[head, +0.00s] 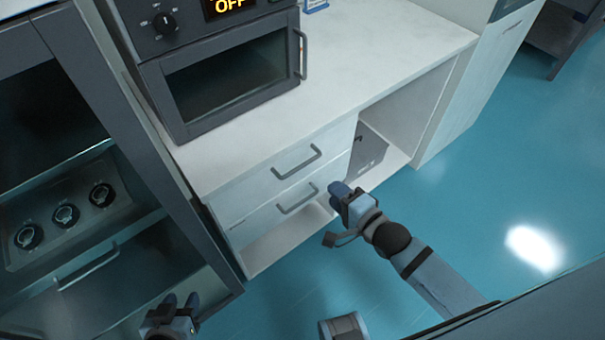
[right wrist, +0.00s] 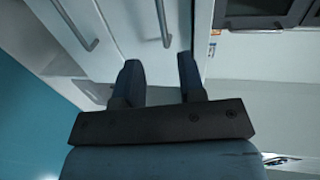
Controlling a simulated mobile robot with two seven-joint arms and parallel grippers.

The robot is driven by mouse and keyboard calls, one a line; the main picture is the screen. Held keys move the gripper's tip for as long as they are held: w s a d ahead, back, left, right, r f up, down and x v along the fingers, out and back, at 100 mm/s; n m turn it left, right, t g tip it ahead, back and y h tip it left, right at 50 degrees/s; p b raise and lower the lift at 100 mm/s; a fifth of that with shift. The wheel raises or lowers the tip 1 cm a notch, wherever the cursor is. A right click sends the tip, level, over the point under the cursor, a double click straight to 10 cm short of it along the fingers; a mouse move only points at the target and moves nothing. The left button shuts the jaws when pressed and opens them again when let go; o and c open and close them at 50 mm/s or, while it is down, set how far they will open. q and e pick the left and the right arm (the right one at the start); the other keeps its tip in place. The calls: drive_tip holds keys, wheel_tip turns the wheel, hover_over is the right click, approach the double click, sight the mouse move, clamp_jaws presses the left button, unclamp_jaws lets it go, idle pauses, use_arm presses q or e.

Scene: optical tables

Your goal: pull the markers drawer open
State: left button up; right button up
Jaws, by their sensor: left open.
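Two white drawers sit one above the other in the cabinet below the counter. The upper drawer (head: 265,180) has a grey bar handle (head: 297,162); the lower drawer (head: 265,222) has a similar handle (head: 298,198). Both look shut. Small print on the fronts is unreadable, so I cannot tell which is the markers drawer. My right gripper (head: 339,189) is open and empty, just right of the lower handle. In the right wrist view, the upper handle (right wrist: 163,24) lies ahead between its fingertips (right wrist: 160,72), apparently apart from them. My left gripper (head: 181,300) is open at the bottom, away from the drawers.
An oven (head: 225,70) reading OFF stands on the white counter (head: 375,45). Right of the drawers is an open bay with a grey box (head: 369,150). A dark glass-fronted unit with knobs (head: 66,215) stands left. The blue floor (head: 470,215) at right is clear.

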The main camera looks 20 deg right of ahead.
sight(302, 165)
drive_tip(key=b+x, duration=0.1)
drive_tip(key=x, duration=1.2)
drive_tip(key=shift+w+a, duration=0.1)
drive_tip(key=shift+w, duration=0.2)
clamp_jaws()
